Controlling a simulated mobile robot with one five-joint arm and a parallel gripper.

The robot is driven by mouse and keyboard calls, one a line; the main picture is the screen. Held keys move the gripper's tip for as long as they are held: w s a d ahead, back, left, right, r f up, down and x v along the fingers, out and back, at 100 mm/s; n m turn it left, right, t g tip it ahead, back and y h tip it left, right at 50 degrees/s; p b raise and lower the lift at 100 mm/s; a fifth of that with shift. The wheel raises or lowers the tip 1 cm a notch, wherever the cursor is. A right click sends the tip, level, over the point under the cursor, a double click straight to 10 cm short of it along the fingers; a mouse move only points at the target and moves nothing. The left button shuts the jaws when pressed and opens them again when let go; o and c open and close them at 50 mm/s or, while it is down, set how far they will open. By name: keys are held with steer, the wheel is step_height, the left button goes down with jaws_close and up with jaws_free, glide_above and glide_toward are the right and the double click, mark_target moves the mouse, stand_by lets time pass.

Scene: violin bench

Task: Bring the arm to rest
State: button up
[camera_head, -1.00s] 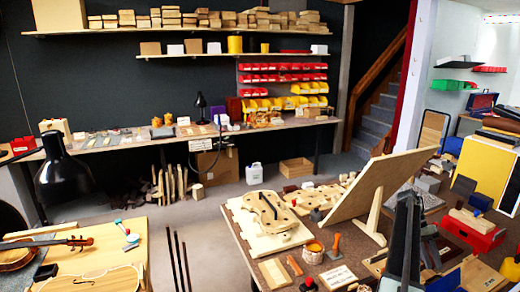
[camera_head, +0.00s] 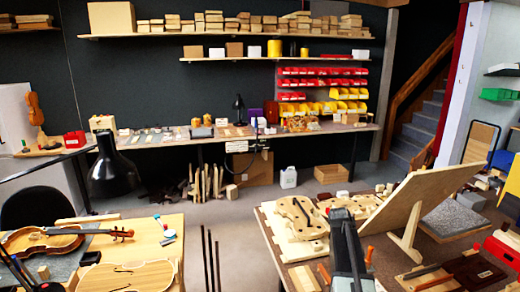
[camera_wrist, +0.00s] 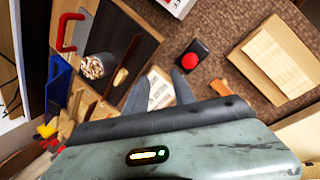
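My arm (camera_head: 346,252) rises at the bottom of the head view, over the right-hand bench, in front of the violin parts. My gripper (camera_wrist: 160,84) shows in the wrist view as two dark fingers that stand apart with nothing held between them. A pale label card lies on the bench beyond the fingers. I cannot make out the fingers in the head view.
A dark bench with violin plates (camera_head: 300,216) and a tilted wooden board (camera_head: 440,195) surrounds the arm. A red button (camera_wrist: 190,62) and a wood block (camera_wrist: 275,60) lie below the gripper. A left bench holds a violin (camera_head: 45,240) and a black lamp (camera_head: 112,170). Floor shows between the benches.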

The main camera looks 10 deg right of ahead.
steer(key=s+a+n+t+y+p, duration=0.1)
steer(key=a+n, duration=0.7)
steer(key=a, duration=2.4)
steer(key=shift+s+a+r+t+y, duration=0.25)
steer(key=shift+s+t+y, duration=0.25)
steer(key=shift+s+t, duration=0.65)
steer(key=shift+f, duration=0.1)
